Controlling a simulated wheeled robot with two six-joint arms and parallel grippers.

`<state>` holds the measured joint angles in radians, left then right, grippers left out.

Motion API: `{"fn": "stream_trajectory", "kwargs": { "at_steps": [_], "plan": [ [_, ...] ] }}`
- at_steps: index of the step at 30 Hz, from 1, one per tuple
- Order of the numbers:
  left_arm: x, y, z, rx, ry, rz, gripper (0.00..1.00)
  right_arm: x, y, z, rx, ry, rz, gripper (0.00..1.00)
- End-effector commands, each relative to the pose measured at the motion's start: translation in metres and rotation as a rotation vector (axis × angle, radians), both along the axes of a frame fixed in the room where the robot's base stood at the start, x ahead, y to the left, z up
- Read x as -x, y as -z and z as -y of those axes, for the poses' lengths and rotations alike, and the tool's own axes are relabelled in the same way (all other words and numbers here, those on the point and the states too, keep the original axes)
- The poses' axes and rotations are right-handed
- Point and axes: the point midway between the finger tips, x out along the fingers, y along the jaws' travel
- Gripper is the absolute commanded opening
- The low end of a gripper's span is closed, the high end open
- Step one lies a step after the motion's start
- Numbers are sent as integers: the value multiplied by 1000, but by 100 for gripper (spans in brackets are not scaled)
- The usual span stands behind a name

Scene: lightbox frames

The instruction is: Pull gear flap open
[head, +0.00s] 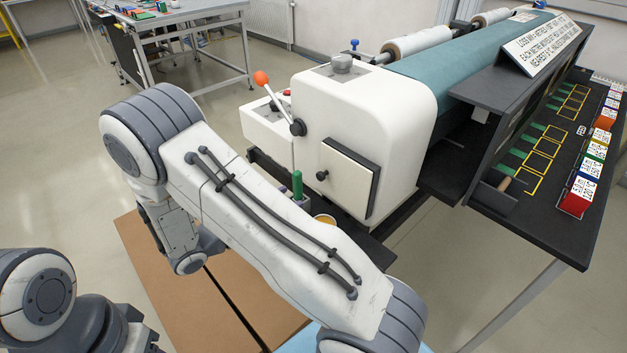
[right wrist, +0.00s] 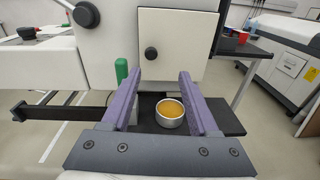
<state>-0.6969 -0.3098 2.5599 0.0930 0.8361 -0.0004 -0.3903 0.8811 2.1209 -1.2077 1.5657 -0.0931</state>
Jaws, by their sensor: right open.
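The gear flap (head: 347,182) is a cream square panel on the end face of the white machine housing (head: 372,110). It looks shut and has a small black round knob (head: 322,175) near its left edge. In the right wrist view the flap (right wrist: 182,40) and its knob (right wrist: 151,53) are straight ahead. My right gripper (right wrist: 160,74) is open, its two purple fingers apart and empty. It points at the flap, with the knob just above and between the fingertips, apparently without touching. In the head view my right arm hides this gripper. My left gripper is out of view.
A tin of amber stuff (right wrist: 170,111) stands on a dark ledge (right wrist: 226,118) below the flap. A green handle (head: 297,185) stands left of the flap. A lever with an orange ball (head: 262,78) sticks out above. A black side table (head: 560,232) is at right.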

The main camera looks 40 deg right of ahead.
Motion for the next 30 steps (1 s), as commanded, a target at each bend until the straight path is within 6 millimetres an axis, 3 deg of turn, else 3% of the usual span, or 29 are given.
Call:
{"fn": "stream_trajectory", "kwargs": {
  "at_steps": [8, 21, 30],
  "plan": [
    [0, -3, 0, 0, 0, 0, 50, -13, 7, 21, 60, -46, -37, 60],
    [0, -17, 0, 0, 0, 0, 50, -18, 7, 96, 57, -44, -35, 60],
    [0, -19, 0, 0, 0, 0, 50, -20, 8, 109, 56, -49, -35, 60]
  ]
}}
